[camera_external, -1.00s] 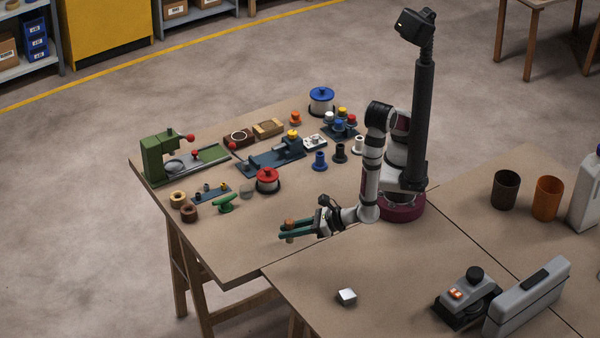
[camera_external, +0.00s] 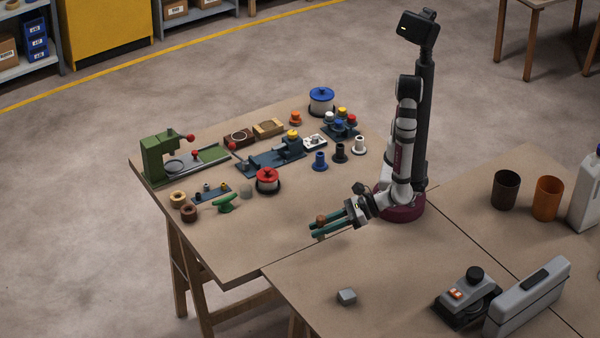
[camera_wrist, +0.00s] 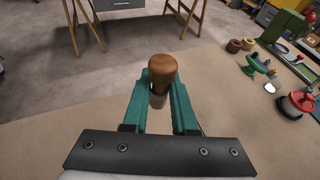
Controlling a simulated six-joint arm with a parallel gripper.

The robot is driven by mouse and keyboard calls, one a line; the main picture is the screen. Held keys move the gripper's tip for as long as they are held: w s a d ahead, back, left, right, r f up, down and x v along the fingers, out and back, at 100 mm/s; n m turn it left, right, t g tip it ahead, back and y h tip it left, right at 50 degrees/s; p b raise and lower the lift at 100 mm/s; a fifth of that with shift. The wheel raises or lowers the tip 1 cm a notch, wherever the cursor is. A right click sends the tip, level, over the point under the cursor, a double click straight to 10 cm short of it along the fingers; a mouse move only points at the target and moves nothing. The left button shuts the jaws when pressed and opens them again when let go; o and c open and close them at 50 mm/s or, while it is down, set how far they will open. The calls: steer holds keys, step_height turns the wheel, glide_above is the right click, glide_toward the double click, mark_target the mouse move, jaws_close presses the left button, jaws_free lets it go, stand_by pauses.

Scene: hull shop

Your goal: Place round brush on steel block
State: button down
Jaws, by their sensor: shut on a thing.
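The round brush, with a brown wooden knob handle and a paler lower part, shows upright between the green fingers in the wrist view (camera_wrist: 161,72). It also shows at the fingertips in the external view (camera_external: 320,219). My gripper (camera_external: 325,228) is shut on it, above the table near the join of the two tabletops. The steel block (camera_external: 347,297) is a small grey block on the front table, below and slightly right of my gripper in the external view. The block does not show in the wrist view.
A red-lidded spool (camera_external: 267,180), a green handled part (camera_external: 226,202) and brown rings (camera_external: 189,213) stand to the left. A switch box (camera_external: 467,298) and a grey case (camera_external: 527,298) stand right of the block. The table around the block is clear.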

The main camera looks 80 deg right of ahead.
steer(key=s+a+f, duration=0.2)
steer(key=s, duration=0.1)
steer(key=s+a+f, duration=0.2)
steer(key=s+a, duration=0.1)
steer(key=s+a+f, duration=0.3)
steer(key=shift+a, duration=0.1)
step_height(320, 180, down, 4)
steer(key=shift+s, duration=0.1)
steer(key=shift+f, duration=0.1)
steer(key=c, duration=0.7)
jaws_free()
steer(key=v, duration=1.2)
